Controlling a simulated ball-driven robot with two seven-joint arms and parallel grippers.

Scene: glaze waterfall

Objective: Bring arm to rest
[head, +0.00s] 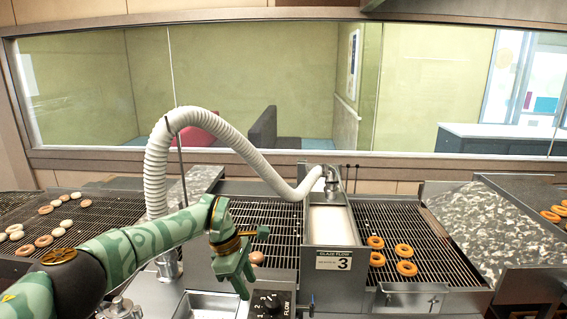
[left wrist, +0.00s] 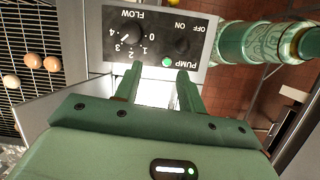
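My left arm comes in from the left in the head view, and my left gripper (head: 236,284) hangs fingers down in front of the glaze machine, near the control panel (head: 271,304). In the left wrist view its two green fingers (left wrist: 160,78) stand apart with nothing between them. Beyond the fingertips is the panel, upside down, with a FLOW knob (left wrist: 131,37), a PUMP switch (left wrist: 181,44) and a lit green light (left wrist: 167,62). The gripper appears apart from the panel. My right gripper is not in view.
A glaze trough (head: 330,225) marked 3 stands between wire conveyors. Several orange doughnuts (head: 403,250) lie on the right conveyor (head: 432,262), several pale and brown ones (head: 44,241) on the left. A white ribbed hose (head: 156,170) arches behind my arm. A window (head: 260,90) closes the back.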

